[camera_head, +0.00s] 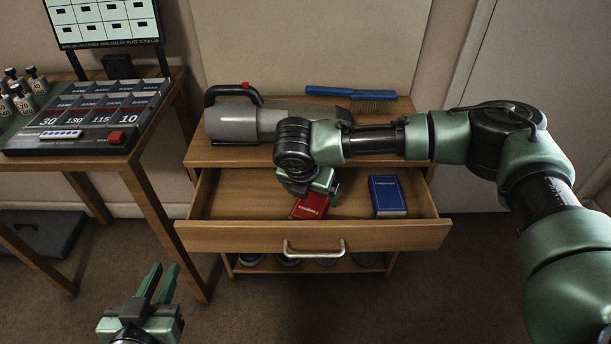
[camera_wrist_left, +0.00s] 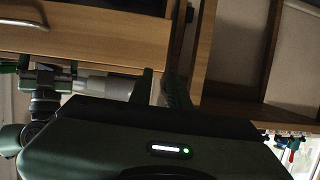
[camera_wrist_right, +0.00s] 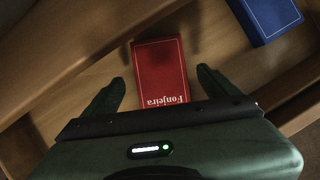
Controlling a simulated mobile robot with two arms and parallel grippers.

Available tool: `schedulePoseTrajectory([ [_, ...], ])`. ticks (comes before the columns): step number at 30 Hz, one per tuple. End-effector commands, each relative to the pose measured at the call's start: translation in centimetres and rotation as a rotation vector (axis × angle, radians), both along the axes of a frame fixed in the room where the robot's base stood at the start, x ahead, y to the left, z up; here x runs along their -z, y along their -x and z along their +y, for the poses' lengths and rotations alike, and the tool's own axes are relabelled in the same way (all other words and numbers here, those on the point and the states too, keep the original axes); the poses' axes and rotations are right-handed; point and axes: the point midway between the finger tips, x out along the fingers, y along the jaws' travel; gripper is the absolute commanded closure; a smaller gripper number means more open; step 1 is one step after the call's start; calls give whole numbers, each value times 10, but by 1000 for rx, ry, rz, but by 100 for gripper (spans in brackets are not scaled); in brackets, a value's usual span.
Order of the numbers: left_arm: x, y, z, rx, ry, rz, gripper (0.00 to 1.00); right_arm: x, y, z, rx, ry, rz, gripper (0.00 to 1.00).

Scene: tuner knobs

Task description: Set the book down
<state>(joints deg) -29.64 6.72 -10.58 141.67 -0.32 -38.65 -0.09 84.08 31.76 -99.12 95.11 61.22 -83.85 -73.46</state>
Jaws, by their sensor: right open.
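A red book (camera_head: 309,208) is inside the open drawer (camera_head: 312,236), left of a blue book (camera_head: 387,196), and appears to lie on the drawer floor. My right gripper (camera_head: 320,190) reaches down into the drawer over the red book and partly hides it. In the right wrist view the red book (camera_wrist_right: 160,72) shows between the two spread fingers, with a gap on each side, its cover up. The blue book (camera_wrist_right: 268,18) is at the upper right there. My left gripper (camera_head: 162,270) is open and empty, low in front of the drawer's left side.
On the cabinet top are a grey handheld device (camera_head: 240,122) with a black handle and a blue-handled brush (camera_head: 350,97). A table at left holds a control panel (camera_head: 90,118), small bottles (camera_head: 25,92) and a screen (camera_head: 105,20). Drawer floor between the books is bare.

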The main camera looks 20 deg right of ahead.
Motion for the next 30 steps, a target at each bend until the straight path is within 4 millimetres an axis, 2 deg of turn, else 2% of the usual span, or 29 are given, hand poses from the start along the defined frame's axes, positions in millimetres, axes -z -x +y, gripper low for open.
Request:
schedulePoseTrajectory([
  [3,-16,-7,-5,7,25,-95,82,-6,0,0,1,0,-2,11],
  [11,31,19,9,-13,-39,183,82,-40,10,9,-1,0,0,11],
  [18,71,60,25,-34,-101,452,82,-74,21,17,0,-1,-1,11],
  [24,93,98,38,-49,-143,651,82,-98,29,24,0,-1,-1,11],
  [30,103,122,46,-58,-167,768,82,-113,34,28,0,0,0,11],
])
